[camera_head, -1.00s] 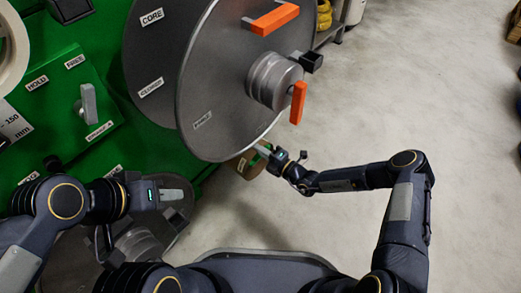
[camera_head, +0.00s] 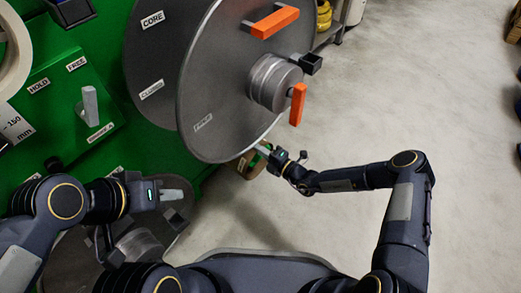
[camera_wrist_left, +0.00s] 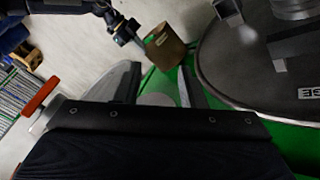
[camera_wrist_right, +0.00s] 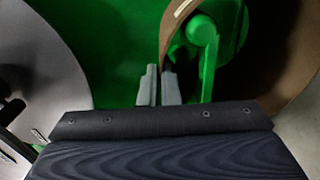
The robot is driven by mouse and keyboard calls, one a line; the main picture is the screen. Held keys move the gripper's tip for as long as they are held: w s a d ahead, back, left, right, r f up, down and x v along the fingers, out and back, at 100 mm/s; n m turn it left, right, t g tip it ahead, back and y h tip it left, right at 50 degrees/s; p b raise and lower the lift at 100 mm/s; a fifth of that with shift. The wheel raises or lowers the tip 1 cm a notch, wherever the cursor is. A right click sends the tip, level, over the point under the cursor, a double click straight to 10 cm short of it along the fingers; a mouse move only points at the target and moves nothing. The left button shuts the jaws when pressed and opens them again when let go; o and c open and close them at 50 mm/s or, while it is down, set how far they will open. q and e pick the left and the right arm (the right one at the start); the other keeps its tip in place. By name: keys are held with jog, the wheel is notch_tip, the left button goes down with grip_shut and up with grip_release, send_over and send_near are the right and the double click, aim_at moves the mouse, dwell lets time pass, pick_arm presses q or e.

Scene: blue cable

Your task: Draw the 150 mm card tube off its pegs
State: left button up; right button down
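The brown card tube (camera_head: 246,166) is low beside the large grey reel, partly hidden behind the reel's rim in the head view. It also shows in the left wrist view (camera_wrist_left: 166,46). In the right wrist view its curved wall (camera_wrist_right: 292,60) surrounds a green peg part (camera_wrist_right: 204,48). My right gripper (camera_head: 265,150) is at the tube's edge; its fingers (camera_wrist_right: 160,88) are close together with the tube's wall seemingly between them. My left gripper (camera_head: 180,195) is empty, away from the tube; its fingers (camera_wrist_left: 158,88) stand apart.
The large grey reel (camera_head: 215,95) with orange handles (camera_head: 275,21) stands just above the tube. A green panel (camera_head: 60,85) carries a grey lever (camera_head: 90,105) and a white ring (camera_head: 12,60) over a "150 mm" label. Clear concrete floor (camera_head: 430,110) lies right.

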jog(key=shift+r, duration=0.15)
jog(key=shift+p+v, duration=0.4)
jog(key=shift+v, duration=0.7)
dwell(1.3)
